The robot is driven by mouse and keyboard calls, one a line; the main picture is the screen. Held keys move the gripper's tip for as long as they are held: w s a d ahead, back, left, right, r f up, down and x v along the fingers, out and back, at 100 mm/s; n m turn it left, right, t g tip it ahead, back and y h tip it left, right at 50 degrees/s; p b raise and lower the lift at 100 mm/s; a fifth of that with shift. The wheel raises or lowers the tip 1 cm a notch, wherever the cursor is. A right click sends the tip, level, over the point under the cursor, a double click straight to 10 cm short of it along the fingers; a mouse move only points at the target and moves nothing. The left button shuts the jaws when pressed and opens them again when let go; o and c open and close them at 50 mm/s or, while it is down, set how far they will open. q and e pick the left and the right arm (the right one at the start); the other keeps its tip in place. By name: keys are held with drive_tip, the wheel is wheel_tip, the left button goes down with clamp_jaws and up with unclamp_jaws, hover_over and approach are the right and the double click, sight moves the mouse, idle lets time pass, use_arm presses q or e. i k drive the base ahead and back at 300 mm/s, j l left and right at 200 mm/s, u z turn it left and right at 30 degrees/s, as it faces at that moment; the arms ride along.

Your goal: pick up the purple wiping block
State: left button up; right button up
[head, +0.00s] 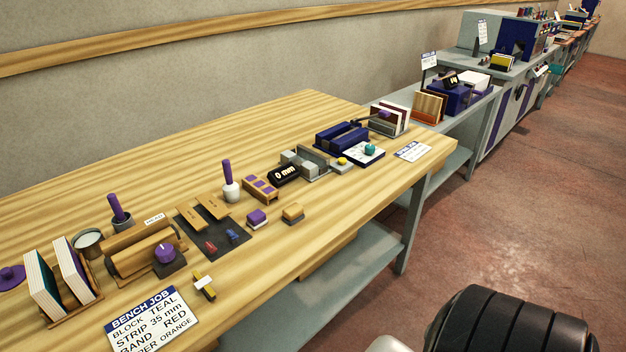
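A small purple block (257,216) with a pale lower part sits on the wooden bench, near its front edge. A similar orange block (293,212) lies just to its right, apart from it. Nothing touches the purple block and its top is uncovered. Neither of my grippers is in view.
The bench (330,235) is clear in front of the purple block. A dark mat (214,233) with wooden pieces and clips lies to its left. A job card (151,322) lies front left.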

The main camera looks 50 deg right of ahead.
sight(257, 219)
drive_tip(key=k+z, duration=0.1)
drive_tip(key=z, duration=0.95)
drive_tip(key=u, duration=2)
drive_tip(key=z, duration=2)
